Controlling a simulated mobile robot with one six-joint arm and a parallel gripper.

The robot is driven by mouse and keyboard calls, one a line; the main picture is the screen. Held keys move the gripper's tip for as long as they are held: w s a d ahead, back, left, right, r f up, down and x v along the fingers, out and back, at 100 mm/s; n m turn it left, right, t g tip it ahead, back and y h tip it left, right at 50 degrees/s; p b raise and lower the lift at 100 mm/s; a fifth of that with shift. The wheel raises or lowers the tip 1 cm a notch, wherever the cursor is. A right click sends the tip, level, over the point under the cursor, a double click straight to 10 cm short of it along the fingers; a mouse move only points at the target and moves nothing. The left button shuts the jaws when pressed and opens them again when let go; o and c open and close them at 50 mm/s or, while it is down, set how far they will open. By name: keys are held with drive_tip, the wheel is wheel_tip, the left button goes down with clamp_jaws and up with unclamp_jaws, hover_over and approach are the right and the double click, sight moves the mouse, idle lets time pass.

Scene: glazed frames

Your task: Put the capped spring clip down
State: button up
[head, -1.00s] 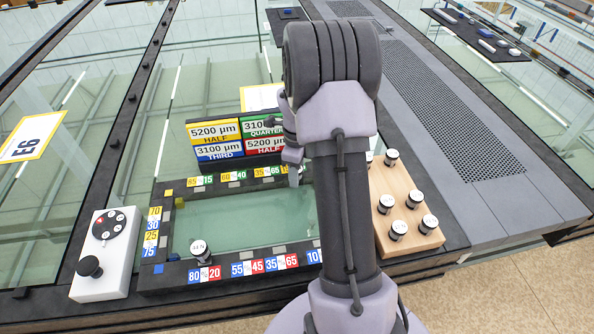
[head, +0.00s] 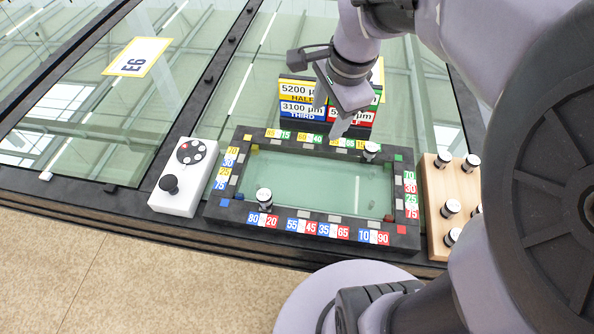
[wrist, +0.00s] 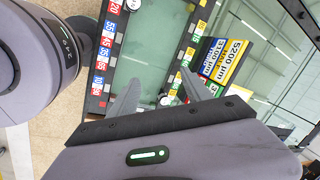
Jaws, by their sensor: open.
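A small capped spring clip (head: 371,150), silver with a dark base, stands upright on the far rim of the black frame (head: 345,231), toward its right end. My gripper (head: 341,128) is just left of and above this clip, at the far rim. It is open. In the wrist view my gripper (wrist: 160,80) has its two fingers spread, and a pale clip top (wrist: 166,101) shows between them. Whether the fingers touch it I cannot tell. A second similar clip (head: 264,197) stands on the front rim, toward the left.
Stacked coloured label blocks (head: 300,99) stand close behind the far rim. A wooden block (head: 436,188) with several clips is at the right, partly hidden by my arm. A white control box (head: 180,183) is at the left. The greenish glass inside the frame is clear.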

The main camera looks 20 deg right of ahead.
drive_tip(key=s+a+r+n+t+y, duration=0.1)
drive_tip(key=s+a+n+t+y, duration=0.15)
drive_tip(key=s+a+n, duration=1)
wheel_tip(320, 180, down, 13)
drive_tip(key=b, duration=1.3)
drive_tip(key=shift+s+h+b, duration=0.2)
drive_tip(key=shift+h+b, duration=0.15)
drive_tip(key=shift+d+f+n, duration=0.1)
drive_tip(key=shift+f+n, duration=0.05)
drive_tip(key=shift+n, duration=0.1)
